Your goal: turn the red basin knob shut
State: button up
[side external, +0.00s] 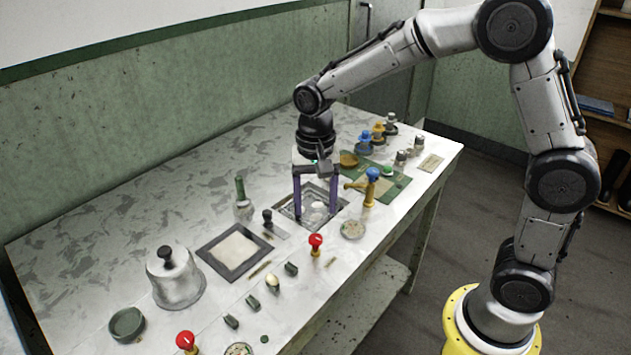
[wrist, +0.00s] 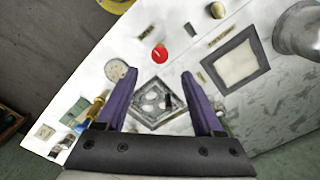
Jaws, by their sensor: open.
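A red knob (side external: 316,241) stands upright on a short post at the front edge of the table, in front of a square sunken basin (side external: 286,213). In the wrist view the red knob (wrist: 160,55) shows just beyond my fingertips, with the basin (wrist: 140,112) between the fingers. A second red knob (side external: 186,340) stands at the near left end of the table; the frames do not show which basin it serves. My gripper (side external: 316,208) points down over the basin, purple fingers apart and empty. It also shows in the wrist view (wrist: 159,74). The knob is apart from the fingers.
A brass tap with a blue top (side external: 371,176) stands right of the basin. A black-framed pale panel (side external: 234,251) and a metal bell-shaped cover (side external: 174,280) lie left. Small dark blocks line the front. Blue, yellow and grey-topped bottles stand at the back right.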

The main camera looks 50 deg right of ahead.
jog(key=shift+r, duration=2.7)
jog(key=s+d+r+n+t, duration=0.1)
jog(key=s+d+r+t, duration=0.25)
jog(key=s+r, duration=0.65)
jog(key=s+f+n+t, duration=0.1)
jog(key=s+f+n, duration=0.1)
jog(key=s+n, duration=0.2)
jog(key=s+d+f+n+t, duration=0.1)
jog(key=s+f+n, duration=0.2)
jog(key=s, duration=0.4)
jog(key=shift+f+n, duration=0.3)
jog(key=shift+n, duration=0.3)
